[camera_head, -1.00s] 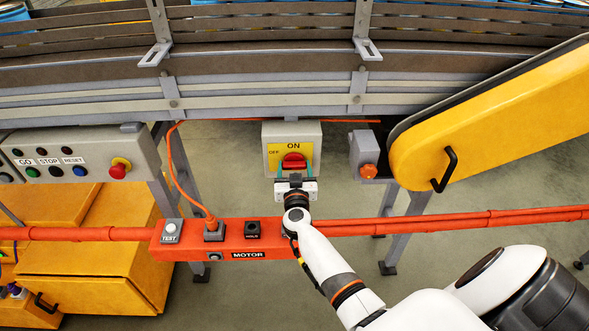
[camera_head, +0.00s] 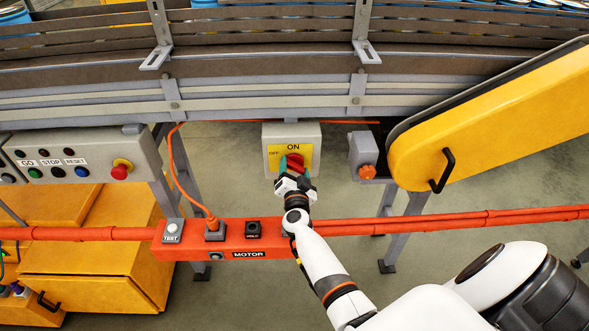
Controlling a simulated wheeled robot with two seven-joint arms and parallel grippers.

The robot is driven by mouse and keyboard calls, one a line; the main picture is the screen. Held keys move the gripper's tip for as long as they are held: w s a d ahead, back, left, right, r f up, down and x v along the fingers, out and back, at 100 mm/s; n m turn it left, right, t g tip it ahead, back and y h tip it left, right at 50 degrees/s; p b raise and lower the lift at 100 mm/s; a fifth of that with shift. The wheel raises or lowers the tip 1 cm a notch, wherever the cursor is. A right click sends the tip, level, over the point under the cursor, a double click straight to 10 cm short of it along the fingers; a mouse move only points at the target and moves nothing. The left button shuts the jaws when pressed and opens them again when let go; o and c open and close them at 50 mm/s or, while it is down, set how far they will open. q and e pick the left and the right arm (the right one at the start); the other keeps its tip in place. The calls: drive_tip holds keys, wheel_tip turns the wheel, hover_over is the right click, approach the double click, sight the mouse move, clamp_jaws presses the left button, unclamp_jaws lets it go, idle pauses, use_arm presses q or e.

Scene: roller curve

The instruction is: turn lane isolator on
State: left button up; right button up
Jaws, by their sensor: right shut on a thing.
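The lane isolator (camera_head: 316,152) is a grey box under the conveyor, with a yellow plate marked ON at the top and OFF at the left. Its red knob (camera_head: 294,160) sits in the middle of the plate, partly hidden by my gripper. My right gripper (camera_head: 294,168) reaches up from below and is shut on the knob, with its jaws turned at a slant. The knob looks tilted too, but I cannot tell exactly which mark it points to. My left gripper is not in view.
An orange bar (camera_head: 400,225) with a MOTOR box (camera_head: 190,240) crosses below the isolator. A grey box with an orange knob (camera_head: 367,172) and a yellow guard (camera_head: 490,125) stand to the right. A push-button panel (camera_head: 85,155) is at the left.

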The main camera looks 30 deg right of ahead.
drive_tip(key=m, duration=0.4)
drive_tip(key=shift+f+m+b, duration=0.1)
drive_tip(key=shift+m+b, duration=0.2)
drive_tip(key=m+b, duration=0.1)
drive_tip(key=m, duration=0.4)
drive_tip(key=shift+m, duration=0.6)
drive_tip(key=o, duration=1)
